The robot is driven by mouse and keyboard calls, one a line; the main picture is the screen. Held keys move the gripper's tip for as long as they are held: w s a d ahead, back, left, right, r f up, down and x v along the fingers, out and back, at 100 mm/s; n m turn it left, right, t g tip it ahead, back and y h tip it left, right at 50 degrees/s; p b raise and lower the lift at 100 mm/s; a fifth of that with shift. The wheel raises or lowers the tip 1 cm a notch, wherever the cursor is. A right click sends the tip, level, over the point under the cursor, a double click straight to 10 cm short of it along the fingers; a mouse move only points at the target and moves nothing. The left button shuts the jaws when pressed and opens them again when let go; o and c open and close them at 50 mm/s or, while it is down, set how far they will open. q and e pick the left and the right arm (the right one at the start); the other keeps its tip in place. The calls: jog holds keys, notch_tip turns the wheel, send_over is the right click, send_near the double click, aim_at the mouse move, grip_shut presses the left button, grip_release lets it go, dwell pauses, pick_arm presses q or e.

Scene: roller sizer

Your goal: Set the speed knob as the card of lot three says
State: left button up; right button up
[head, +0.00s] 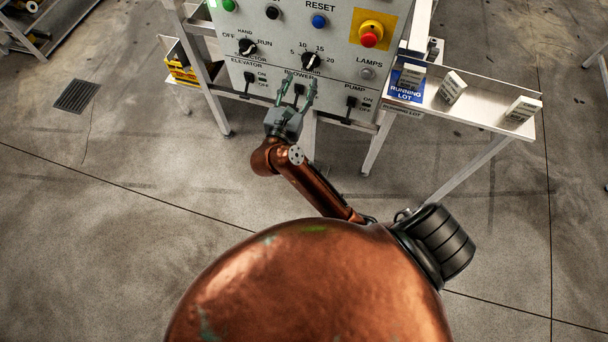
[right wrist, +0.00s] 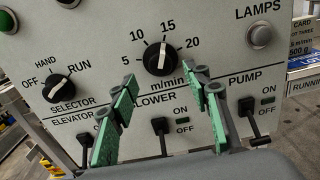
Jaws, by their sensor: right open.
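The speed knob (head: 311,61) is black with a white pointer, on the grey panel under a scale of 5 to 20. My right gripper (head: 295,86) is open and empty in front of the panel, below the knob. In the right wrist view its green-padded fingers (right wrist: 162,79) stand apart, just below the knob, not visibly touching it. A card (head: 410,76) stands on the blue running-lot spot; its print is partly legible in the right wrist view (right wrist: 302,40). My left gripper is out of view.
Two more cards (head: 452,88) and (head: 522,109) stand on the shelf (head: 480,112) at right, too small to read. The selector knob (head: 247,47), red stop button (head: 370,36) and blower switch (right wrist: 160,127) are near. The floor before the panel is clear.

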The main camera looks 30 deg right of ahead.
notch_tip(320, 180, up, 10)
jog(key=s+a+n+t, duration=0.2)
jog(key=n+t, duration=0.7)
jog(key=n, duration=0.1)
jog(key=s+a+f+n+t+y, duration=0.15)
jog(key=a+n+y, duration=0.35)
jog(key=n+y, duration=0.5)
jog(key=a+f+n+t+y, duration=0.2)
jog(key=a+n+y, duration=0.3)
jog(key=n+y, duration=0.5)
jog(key=s+a+f+n+g+y, duration=0.1)
jog(key=s+f+n+g, duration=0.1)
jog(key=f+n+g, duration=0.35)
jog(key=s+a+f+n+g, duration=0.1)
jog(key=a+f+n+g, duration=0.1)
jog(key=f+n, duration=0.6)
jog(key=s+d+f+n+g+h, duration=0.1)
jog(key=s+d+f+g, duration=0.2)
jog(key=f, duration=0.5)
jog(key=s+d+f+g+h, duration=0.2)
jog(key=s+f, duration=0.4)
jog(key=f, duration=0.3)
jog(key=shift+s+d+n+g, duration=0.2)
jog(key=shift+d+n+g, duration=0.15)
jog(key=shift+d+g, duration=0.55)
jog(key=shift+a, duration=0.15)
